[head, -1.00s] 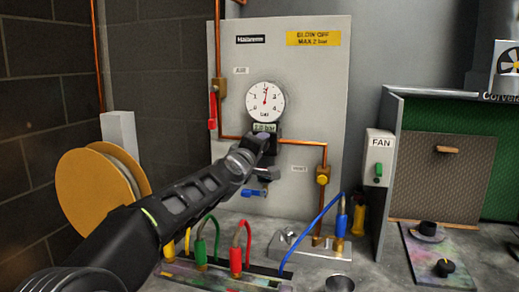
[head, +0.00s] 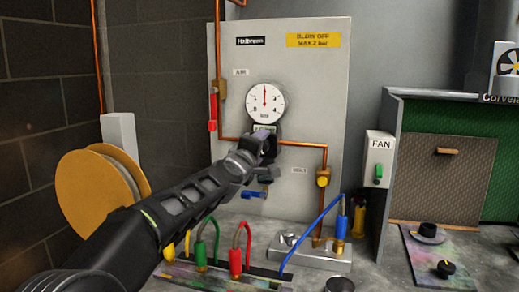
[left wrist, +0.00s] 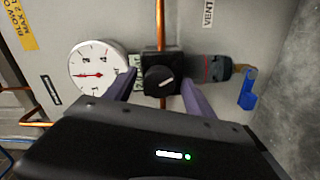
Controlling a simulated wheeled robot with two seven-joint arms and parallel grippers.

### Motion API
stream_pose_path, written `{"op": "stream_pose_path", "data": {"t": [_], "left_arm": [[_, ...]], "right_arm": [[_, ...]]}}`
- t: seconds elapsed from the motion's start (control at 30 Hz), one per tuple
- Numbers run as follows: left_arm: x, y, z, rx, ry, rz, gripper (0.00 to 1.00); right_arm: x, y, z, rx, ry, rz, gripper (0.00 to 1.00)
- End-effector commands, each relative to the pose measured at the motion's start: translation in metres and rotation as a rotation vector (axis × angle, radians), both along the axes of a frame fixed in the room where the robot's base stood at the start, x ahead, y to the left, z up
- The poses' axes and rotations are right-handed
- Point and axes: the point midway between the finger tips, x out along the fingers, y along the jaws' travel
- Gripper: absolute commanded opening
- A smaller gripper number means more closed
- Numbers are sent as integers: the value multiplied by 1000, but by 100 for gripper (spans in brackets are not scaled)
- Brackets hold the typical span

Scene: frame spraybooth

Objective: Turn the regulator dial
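The round white pressure gauge (head: 265,102) is on the grey panel (head: 320,90), its red needle pointing straight up in the head view. It also shows in the left wrist view (left wrist: 97,70). The black regulator dial (left wrist: 160,80), with a pale mark on its face, sits on the copper pipe beside the gauge in the left wrist view. My left gripper (head: 266,146) is in front of the regulator and hides the dial in the head view. In the left wrist view its fingers (left wrist: 163,92) are apart, one on each side of the dial; contact is unclear. My right gripper is not in view.
A blue valve lever (head: 254,193) hangs below the regulator, and a red lever (head: 212,112) is left of the gauge. A blue hose (head: 310,230) and green and red hose fittings (head: 236,262) stand below. The fan switch box (head: 379,157) is to the right.

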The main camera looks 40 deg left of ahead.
Motion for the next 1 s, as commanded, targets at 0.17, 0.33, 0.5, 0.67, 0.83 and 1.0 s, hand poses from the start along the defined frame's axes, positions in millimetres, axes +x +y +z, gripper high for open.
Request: {"op": "stream_pose_path", "data": {"t": [0.17, 0.33, 0.5, 0.67, 0.83, 1.0], "left_arm": [[0, 0, 0, 0, 0, 0, 63], [-5, -2, 0, 0, 0, 0, 63], [-26, -9, 0, 0, -1, 0, 63], [-52, -18, 0, 1, -2, -1, 63], [-70, -24, 0, 0, 0, 0, 63], [-74, -26, 0, 0, 0, 0, 63]], "right_arm": [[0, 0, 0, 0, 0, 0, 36], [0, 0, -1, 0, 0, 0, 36], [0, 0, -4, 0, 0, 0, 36], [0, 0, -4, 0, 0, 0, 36], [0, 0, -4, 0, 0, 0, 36], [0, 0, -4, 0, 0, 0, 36]]}}
